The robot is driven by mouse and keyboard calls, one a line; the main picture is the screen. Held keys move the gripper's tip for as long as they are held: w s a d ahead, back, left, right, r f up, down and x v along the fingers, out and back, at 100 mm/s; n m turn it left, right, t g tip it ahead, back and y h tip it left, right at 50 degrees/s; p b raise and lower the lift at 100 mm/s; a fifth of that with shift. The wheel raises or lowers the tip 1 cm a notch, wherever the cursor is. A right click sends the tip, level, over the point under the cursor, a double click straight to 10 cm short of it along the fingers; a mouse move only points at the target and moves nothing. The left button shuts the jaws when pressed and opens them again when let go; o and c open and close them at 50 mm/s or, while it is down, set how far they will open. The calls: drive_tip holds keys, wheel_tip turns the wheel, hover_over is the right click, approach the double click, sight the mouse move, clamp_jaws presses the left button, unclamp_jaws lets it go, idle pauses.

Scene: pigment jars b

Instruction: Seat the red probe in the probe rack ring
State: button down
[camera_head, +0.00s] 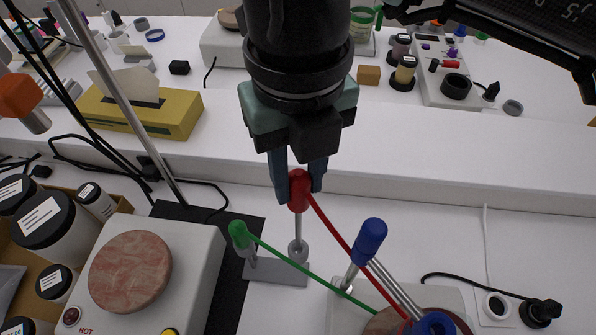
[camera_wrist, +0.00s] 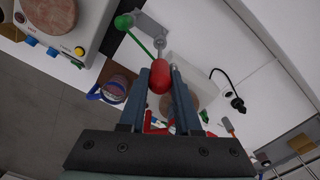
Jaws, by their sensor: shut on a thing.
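My gripper (camera_head: 297,178) is shut on the red handle of the red probe (camera_head: 299,195), which it holds upright, metal shaft pointing down. The shaft's lower end lines up with a grey ring (camera_head: 298,250) of the probe rack (camera_head: 262,272); I cannot tell how far it is inside. In the wrist view the red probe (camera_wrist: 160,78) lies between both fingers, with the rack (camera_wrist: 150,28) beyond it. The green probe (camera_head: 240,236) stands in the rack to the left. A red cable runs from the red probe down to the right.
A blue-handled probe (camera_head: 369,240) leans to the right. A hotplate (camera_head: 150,270) stands left of the rack, a thin metal rod (camera_head: 125,100) behind it. Dark-lidded jars (camera_head: 50,222) sit far left. A yellow tissue box (camera_head: 140,108) is on the shelf.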

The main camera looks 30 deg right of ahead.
sight(299, 247)
drive_tip(key=shift+f+b, duration=7)
drive_tip(key=shift+f, duration=0.1)
drive_tip(key=c, duration=0.5)
unclamp_jaws()
drive_tip(key=shift+r, duration=0.1)
wheel_tip(299, 247, up, 13)
drive_tip(key=p, duration=0.8)
